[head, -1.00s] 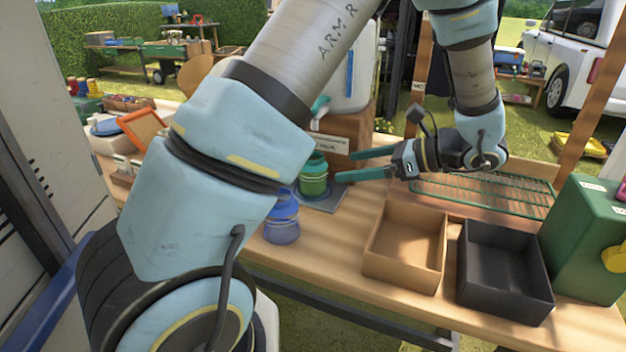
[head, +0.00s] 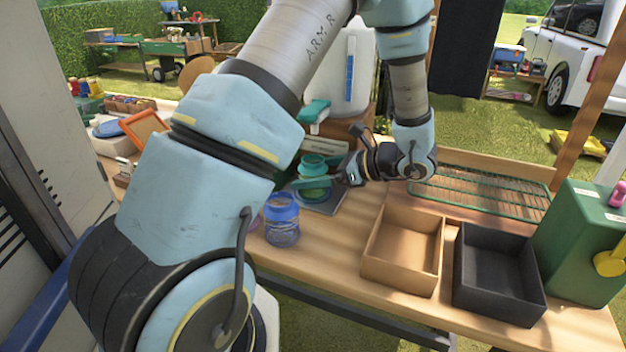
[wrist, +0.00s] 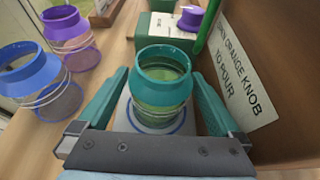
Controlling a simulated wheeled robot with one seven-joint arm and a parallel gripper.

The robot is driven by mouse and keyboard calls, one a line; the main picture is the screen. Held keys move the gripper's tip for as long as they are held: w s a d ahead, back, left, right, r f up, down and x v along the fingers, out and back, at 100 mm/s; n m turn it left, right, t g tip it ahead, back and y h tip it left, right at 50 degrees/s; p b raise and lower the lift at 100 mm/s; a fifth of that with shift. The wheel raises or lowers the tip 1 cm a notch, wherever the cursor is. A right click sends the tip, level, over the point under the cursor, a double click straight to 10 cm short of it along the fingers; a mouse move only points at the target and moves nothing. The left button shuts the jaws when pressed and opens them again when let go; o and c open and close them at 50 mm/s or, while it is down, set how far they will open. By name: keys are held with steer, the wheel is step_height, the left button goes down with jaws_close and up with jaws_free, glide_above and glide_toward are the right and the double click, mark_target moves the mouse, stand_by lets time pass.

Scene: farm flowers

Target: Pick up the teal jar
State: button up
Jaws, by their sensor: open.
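The teal jar (head: 314,169) has a teal neck and a greenish see-through body. It stands upright on a grey pad with a blue ring (wrist: 157,122) on the table. In the wrist view the jar (wrist: 162,85) is between the two teal fingers of my gripper (wrist: 155,100), with a gap showing on each side. My gripper (head: 312,182) also shows at the jar in the head view, its fingers partly merging with the jar. The fingers are open and not closed on it.
A blue jar (wrist: 30,80) and a purple jar (wrist: 68,32) stand to the left. A brown wooden block (wrist: 280,60) with a label is close on the right. A green box (wrist: 165,38) is behind. A tan tray (head: 405,250) and a black tray (head: 498,270) sit at the right.

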steer(key=shift+c, duration=0.2)
steer(key=c, duration=1.5)
steer(key=shift+c, duration=0.2)
steer(key=shift+r, duration=0.1)
